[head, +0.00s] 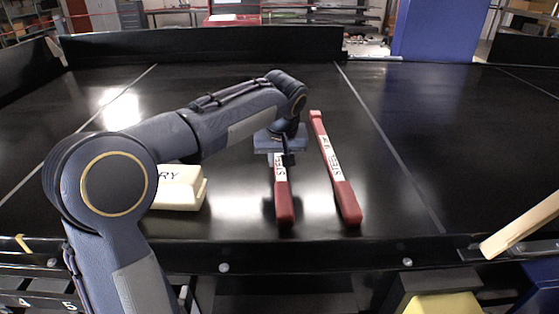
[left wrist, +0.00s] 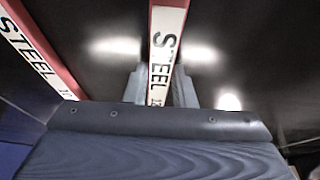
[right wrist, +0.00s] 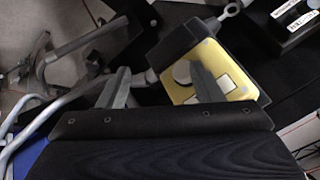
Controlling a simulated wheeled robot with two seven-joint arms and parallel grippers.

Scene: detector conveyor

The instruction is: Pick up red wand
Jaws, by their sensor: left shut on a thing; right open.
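Two red wands with white "STEEL" labels lie side by side on the black conveyor. My left gripper (head: 280,158) is over the left red wand (head: 284,205), pointing down, and hides its upper part. In the left wrist view that wand (left wrist: 168,22) runs between the two fingers of my left gripper (left wrist: 160,88), which are shut on it. The other red wand (head: 345,198) lies just to the right in the head view and at the left of the left wrist view (left wrist: 40,55). My right gripper (right wrist: 161,87) is open and empty, seen only in its wrist view.
A cream block with black lettering (head: 190,195) sits on the conveyor (head: 400,150) left of the wands, partly behind my left arm. A yellow box (right wrist: 215,70) with a round button lies beyond my right fingers. A pale bar (head: 520,225) juts in at right.

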